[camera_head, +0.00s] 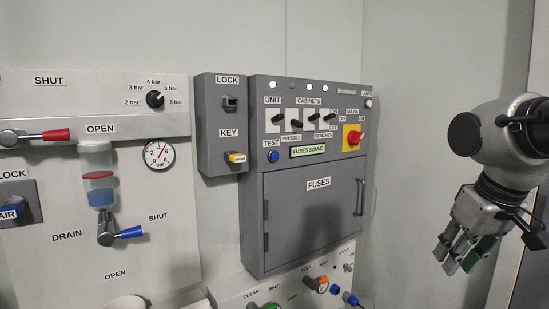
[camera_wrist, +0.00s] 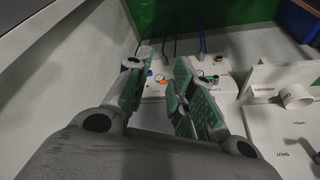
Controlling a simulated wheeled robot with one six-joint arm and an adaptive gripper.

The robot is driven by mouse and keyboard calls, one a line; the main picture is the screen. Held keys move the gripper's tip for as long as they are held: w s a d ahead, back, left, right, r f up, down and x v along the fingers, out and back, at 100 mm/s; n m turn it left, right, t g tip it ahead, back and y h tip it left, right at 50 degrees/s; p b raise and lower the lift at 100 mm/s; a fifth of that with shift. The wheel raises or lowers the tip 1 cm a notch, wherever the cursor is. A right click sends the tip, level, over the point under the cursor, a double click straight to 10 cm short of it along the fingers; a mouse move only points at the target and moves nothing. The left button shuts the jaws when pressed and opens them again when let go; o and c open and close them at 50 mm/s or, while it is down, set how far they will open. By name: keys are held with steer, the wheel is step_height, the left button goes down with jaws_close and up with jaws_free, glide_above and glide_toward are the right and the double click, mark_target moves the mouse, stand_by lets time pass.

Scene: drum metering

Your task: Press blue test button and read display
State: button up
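The blue test button (camera_head: 273,156) is on the grey fuse panel (camera_head: 258,215), beside the TEST label and below the UNIT switch. The small green display (camera_head: 308,150) to its right reads "FUSES SOUND". My gripper (camera_head: 456,264) hangs at the right of the head view, pointing down, well apart from the panel and the button. In the wrist view my gripper (camera_wrist: 164,58) has its two green-padded fingers apart with nothing between them. The button and display cannot be made out in the wrist view.
A row of black switches (camera_head: 303,122) and a red knob on yellow (camera_head: 354,139) sit above and right of the button. The FUSES door (camera_head: 312,210) is shut, its handle (camera_head: 360,197) sticking out. A LOCK/KEY box (camera_head: 211,125) stands left. Open space separates my arm and panel.

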jaws_close()
stand_by(0.9)
